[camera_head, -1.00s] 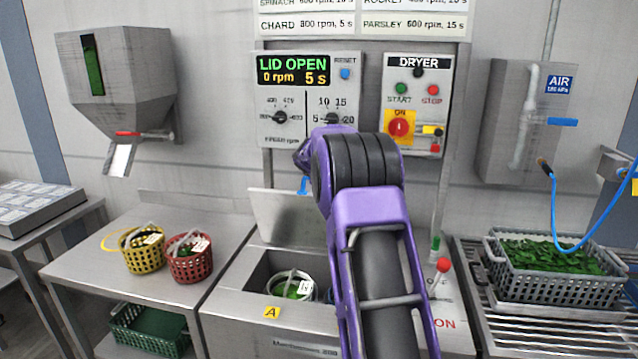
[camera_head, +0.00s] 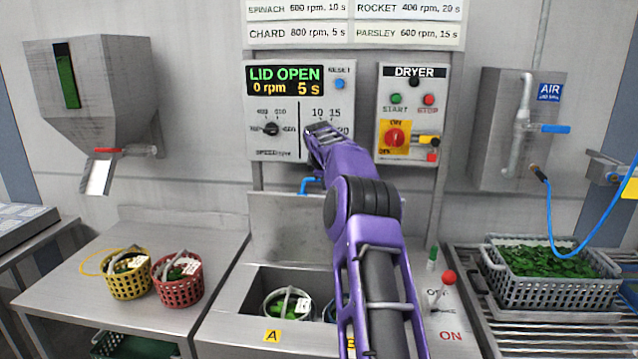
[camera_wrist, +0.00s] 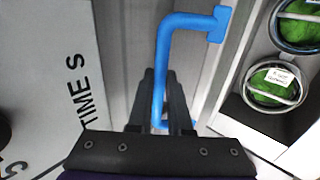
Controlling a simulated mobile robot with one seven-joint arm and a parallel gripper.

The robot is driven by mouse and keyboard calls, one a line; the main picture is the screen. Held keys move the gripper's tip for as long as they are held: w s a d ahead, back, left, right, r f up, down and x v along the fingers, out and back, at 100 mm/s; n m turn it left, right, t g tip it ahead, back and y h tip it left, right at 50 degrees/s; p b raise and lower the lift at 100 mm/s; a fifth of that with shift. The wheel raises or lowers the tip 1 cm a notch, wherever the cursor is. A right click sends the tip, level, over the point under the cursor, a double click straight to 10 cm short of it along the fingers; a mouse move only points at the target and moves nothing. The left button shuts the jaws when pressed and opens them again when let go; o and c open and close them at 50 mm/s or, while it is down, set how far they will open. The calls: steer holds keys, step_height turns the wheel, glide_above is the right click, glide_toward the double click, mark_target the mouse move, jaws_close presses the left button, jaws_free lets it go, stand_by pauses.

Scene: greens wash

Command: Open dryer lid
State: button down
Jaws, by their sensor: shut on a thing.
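The dryer lid (camera_head: 285,222) is a grey metal panel standing upright at the back of the dryer, with the well in front uncovered. Its blue handle (camera_head: 308,184) shows at the lid's upper edge, partly hidden by my arm. In the wrist view, my gripper (camera_wrist: 162,100) is shut on the blue handle (camera_wrist: 185,20), which passes between the two dark fingers. My fingers are hidden in the head view. The dryer display (camera_head: 298,80) reads LID OPEN, 0 rpm, 5 s.
A basket of greens (camera_head: 287,302) sits in the well near label A; another beside it is mostly hidden by my arm. Yellow (camera_head: 128,283) and red (camera_head: 178,288) baskets stand on the left table. A red-knobbed lever (camera_head: 448,277) and a grey crate (camera_head: 550,290) are at right.

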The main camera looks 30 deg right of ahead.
steer(key=shift+w+d, duration=0.25)
steer(key=shift+w, duration=0.05)
stand_by(0.5)
steer(key=c, duration=0.9)
jaws_free()
steer(key=shift+o, duration=0.2)
steer(key=b+v, duration=0.1)
steer(key=v, duration=1.6)
steer(key=shift+r, duration=0.25)
